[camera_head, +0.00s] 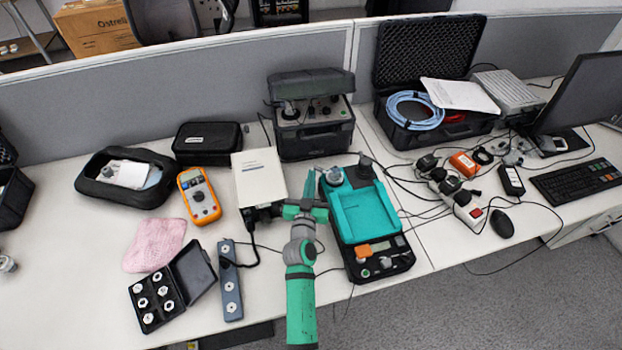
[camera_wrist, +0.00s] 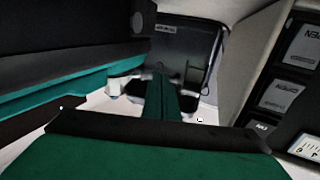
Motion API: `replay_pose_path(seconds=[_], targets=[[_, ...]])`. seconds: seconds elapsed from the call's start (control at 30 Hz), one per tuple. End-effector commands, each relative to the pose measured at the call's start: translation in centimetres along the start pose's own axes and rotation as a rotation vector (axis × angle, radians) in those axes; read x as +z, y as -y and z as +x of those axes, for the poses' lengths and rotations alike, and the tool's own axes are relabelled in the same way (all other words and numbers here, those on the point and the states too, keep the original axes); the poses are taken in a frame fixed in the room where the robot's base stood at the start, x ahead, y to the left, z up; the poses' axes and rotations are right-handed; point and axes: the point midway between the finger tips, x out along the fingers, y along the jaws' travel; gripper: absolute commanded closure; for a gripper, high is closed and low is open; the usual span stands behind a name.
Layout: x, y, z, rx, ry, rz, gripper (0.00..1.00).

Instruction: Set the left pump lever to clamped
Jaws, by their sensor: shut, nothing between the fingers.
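The teal-and-black device (camera_head: 365,215), which looks like the pump unit, stands right of the centre of the desk in the head view. A silver round part (camera_head: 334,177) sits at its far left corner. I cannot clearly pick out the left lever or its setting. My gripper (camera_head: 311,182) is shut and empty, close beside the device's left side. In the wrist view my shut fingers (camera_wrist: 165,98) point ahead along a black-and-teal side (camera_wrist: 75,82). A small silver part (camera_wrist: 124,86) shows just left of the fingers. Whether they touch it, I cannot tell.
A white box (camera_head: 259,177) stands close left of my gripper. A black case with knobs (camera_head: 315,135) is behind. An orange multimeter (camera_head: 200,195) and a black box of discs (camera_head: 160,300) lie left. Cables run around the device. The gap for my gripper is narrow.

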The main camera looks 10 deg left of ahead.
Motion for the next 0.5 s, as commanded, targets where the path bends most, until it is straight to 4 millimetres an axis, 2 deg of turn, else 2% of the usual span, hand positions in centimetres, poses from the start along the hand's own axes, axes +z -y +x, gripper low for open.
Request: replay_pose_path(seconds=[0.5], targets=[[0.1, 0.0, -8.1, 0.000, 0.002, 0.000, 1.00]])
